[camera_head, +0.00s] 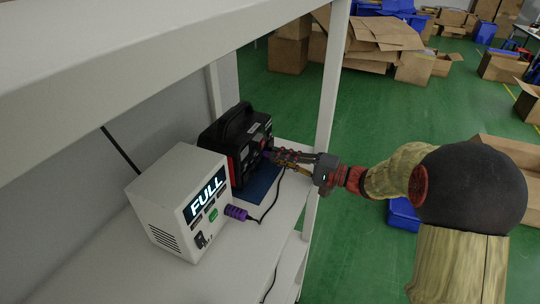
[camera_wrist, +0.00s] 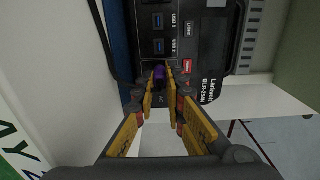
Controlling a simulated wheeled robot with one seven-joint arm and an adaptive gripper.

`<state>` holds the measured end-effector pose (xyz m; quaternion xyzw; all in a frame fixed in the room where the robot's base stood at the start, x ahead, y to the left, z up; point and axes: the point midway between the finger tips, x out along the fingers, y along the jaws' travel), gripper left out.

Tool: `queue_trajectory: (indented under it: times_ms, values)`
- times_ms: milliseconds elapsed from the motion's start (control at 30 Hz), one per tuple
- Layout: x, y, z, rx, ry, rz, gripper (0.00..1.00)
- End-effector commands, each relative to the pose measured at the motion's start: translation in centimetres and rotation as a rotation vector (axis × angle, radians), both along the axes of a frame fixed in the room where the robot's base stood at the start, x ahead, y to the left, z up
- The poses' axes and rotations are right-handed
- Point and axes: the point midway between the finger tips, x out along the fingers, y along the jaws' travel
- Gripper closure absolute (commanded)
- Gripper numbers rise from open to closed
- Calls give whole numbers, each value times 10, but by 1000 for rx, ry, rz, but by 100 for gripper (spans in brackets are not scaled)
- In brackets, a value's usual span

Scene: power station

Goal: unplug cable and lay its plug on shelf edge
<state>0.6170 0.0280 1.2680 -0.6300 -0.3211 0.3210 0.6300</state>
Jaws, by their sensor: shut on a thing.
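A black and red power station (camera_head: 236,143) with a top handle stands on a white shelf (camera_head: 232,262). Its front panel also shows in the wrist view (camera_wrist: 203,45), with two USB ports. My gripper (camera_head: 274,155) reaches in from the right at this panel. In the wrist view its yellow-sided fingers (camera_wrist: 159,90) are shut on a purple plug (camera_wrist: 159,77). The plug is at the panel; its front end is hidden, so I cannot tell how deep it sits. A thin black cable (camera_head: 271,206) hangs from near my fingers toward a second purple plug (camera_head: 236,212) at the white box.
The white box (camera_head: 178,203) with a "FULL" display stands left of the power station. A dark blue mat (camera_head: 262,181) lies beside the power station. A white shelf post (camera_head: 329,85) rises close behind my gripper. An upper shelf board (camera_head: 150,45) hangs above. Cardboard boxes (camera_head: 375,40) stand beyond.

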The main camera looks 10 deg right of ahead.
Motion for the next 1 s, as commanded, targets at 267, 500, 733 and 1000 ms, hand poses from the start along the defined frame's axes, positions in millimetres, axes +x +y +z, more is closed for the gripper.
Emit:
queue_trajectory:
  times_ms: [267,500,733,1000]
  values:
    - [0,0,0,0,0,0,100]
    - [-1,-1,-1,0,1,0,100]
    - [-1,-1,-1,0,1,0,100]
    - [-3,-5,-1,0,0,-1,100]
